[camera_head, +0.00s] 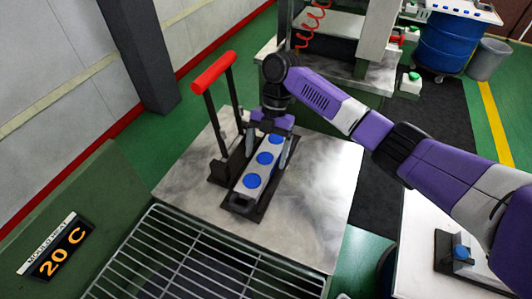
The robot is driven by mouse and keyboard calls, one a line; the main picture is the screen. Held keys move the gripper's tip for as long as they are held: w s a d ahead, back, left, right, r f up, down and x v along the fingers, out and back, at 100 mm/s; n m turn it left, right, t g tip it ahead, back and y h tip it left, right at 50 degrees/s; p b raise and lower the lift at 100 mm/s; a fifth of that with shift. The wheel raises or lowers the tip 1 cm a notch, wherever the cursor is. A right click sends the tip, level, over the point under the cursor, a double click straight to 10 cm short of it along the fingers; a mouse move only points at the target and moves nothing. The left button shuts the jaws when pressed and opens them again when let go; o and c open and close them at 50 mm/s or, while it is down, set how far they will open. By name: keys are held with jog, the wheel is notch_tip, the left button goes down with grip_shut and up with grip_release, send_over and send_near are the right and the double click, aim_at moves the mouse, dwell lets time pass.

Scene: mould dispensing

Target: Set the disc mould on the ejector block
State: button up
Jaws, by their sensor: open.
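The disc mould (261,171) is a grey bar with several blue discs along its top. It lies on the black ejector block (225,203), which has a tall lever with a red handle (212,73) at its left. My gripper (268,148) points down over the far half of the mould. It is open, with one finger on each side of the bar. I cannot tell whether the fingers touch it.
The block stands on a metal table (310,190) with bare room on its right. A wire rack (200,262) is in front. A "20 C" mould heat display (56,250) is at left. A small black fixture with a blue top (461,253) is on the right table.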

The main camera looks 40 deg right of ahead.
jog(key=b+v, duration=0.1)
jog(key=v, duration=1.1)
jog(key=shift+r, duration=0.1)
